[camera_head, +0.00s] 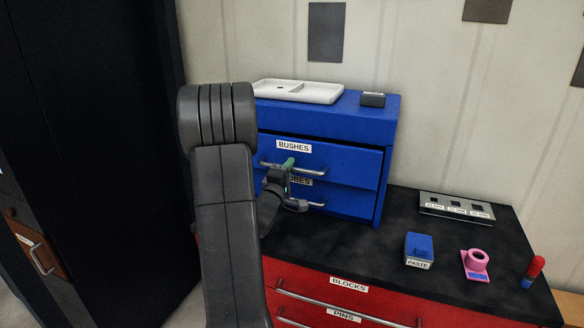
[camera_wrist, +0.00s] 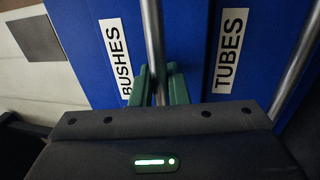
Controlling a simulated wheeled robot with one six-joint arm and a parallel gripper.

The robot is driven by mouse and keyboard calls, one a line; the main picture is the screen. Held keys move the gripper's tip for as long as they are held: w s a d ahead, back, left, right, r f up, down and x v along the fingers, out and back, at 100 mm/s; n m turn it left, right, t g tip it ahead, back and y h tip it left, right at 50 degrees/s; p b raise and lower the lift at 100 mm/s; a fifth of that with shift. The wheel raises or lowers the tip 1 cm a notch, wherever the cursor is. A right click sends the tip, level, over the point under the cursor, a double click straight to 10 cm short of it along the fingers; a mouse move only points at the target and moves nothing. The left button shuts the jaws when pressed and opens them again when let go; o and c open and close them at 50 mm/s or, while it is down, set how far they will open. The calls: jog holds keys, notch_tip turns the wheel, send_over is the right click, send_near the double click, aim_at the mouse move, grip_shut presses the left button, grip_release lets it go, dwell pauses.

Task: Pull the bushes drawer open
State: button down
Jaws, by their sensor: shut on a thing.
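The bushes drawer (camera_head: 345,165) is the upper drawer of the blue cabinet, with its BUSHES label above a metal bar handle (camera_head: 314,171). A dark gap runs along its top edge; I cannot tell surely whether it stands out a little. In the wrist view, the green fingers of my gripper (camera_wrist: 160,88) are shut on the handle bar (camera_wrist: 153,40), beside the BUSHES label (camera_wrist: 115,58). My arm hides the left part of the drawer in the head view.
The TUBES drawer (camera_wrist: 230,50) lies directly below, with its own handle (camera_wrist: 295,65). A white tray (camera_head: 325,93) and a small dark box (camera_head: 372,99) sit on the cabinet. A blue PASTE box (camera_head: 419,247), pink holder (camera_head: 476,263) and red-blue cylinder (camera_head: 533,271) stand on the black worktop.

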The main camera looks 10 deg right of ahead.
jog(key=r+b+v, duration=0.1)
jog(key=r+v, duration=0.1)
jog(key=v, duration=1.2)
jog(key=shift+s+a+r+b, duration=0.2)
jog(key=shift+s+r+b, duration=0.05)
jog(key=shift+r+b, duration=0.05)
jog(key=c, duration=1.8)
grip_release()
jog(key=shift+o, duration=0.2)
jog(key=b+v, duration=0.2)
jog(key=v, duration=1.1)
jog(key=shift+s+a, duration=0.25)
jog(key=shift+w+f, duration=0.1)
jog(key=p+x, duration=0.2)
jog(key=x, duration=1.1)
jog(key=shift+w+d, duration=0.25)
jog(key=shift+d, duration=0.05)
